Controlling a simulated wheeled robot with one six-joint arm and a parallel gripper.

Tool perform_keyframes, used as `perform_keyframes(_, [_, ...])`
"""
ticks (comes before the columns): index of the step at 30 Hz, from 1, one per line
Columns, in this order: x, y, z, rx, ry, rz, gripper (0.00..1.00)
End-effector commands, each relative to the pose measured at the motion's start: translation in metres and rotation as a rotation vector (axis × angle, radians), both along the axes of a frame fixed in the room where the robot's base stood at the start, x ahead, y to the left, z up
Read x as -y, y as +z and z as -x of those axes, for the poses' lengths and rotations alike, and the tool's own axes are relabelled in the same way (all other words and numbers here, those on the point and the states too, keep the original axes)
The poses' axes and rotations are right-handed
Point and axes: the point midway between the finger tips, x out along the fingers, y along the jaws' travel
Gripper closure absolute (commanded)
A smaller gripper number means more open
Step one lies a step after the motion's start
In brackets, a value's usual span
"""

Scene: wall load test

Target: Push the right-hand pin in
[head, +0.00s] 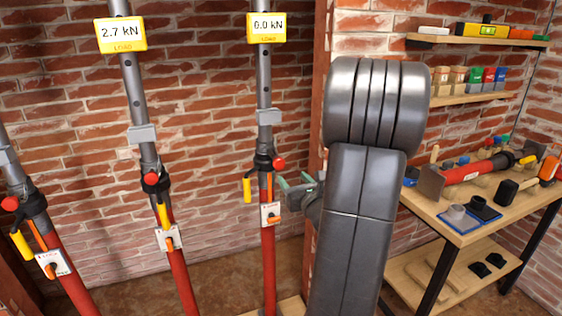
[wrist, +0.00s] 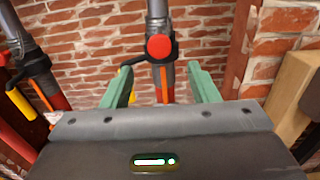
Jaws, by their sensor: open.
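The right-hand pin shows as a round red knob (head: 278,163) on the dark collar of the right-hand prop (head: 267,241), whose display (head: 266,27) reads 0.0 kN. In the wrist view the red knob (wrist: 159,47) faces me, centred between the finger lines and a little beyond the tips. My gripper (head: 290,184) is open and empty, just right of the prop and slightly below the knob. In the wrist view its green fingers (wrist: 160,70) stand either side of the prop, apart from the knob. How far the pin sticks out is hard to tell.
The middle prop (head: 180,270) has a display (head: 121,34) reading 2.7 kN; another prop (head: 70,280) leans at the left. A yellow handle (head: 247,190) hangs left of the right-hand collar. A workbench (head: 463,232) with tools stands at the right. A wooden post (wrist: 292,95) is right of my gripper.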

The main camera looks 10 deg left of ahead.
Motion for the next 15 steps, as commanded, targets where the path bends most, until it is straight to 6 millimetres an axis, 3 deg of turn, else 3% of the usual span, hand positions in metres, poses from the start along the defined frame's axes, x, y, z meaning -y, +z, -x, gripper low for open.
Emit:
perform_keyframes(9, [-0.040, 0.002, -0.057, -0.001, 0.004, 0.002, 0.46])
perform_keyframes(15, [-0.057, 0.001, -0.083, -0.001, 0.003, 0.002, 0.46])
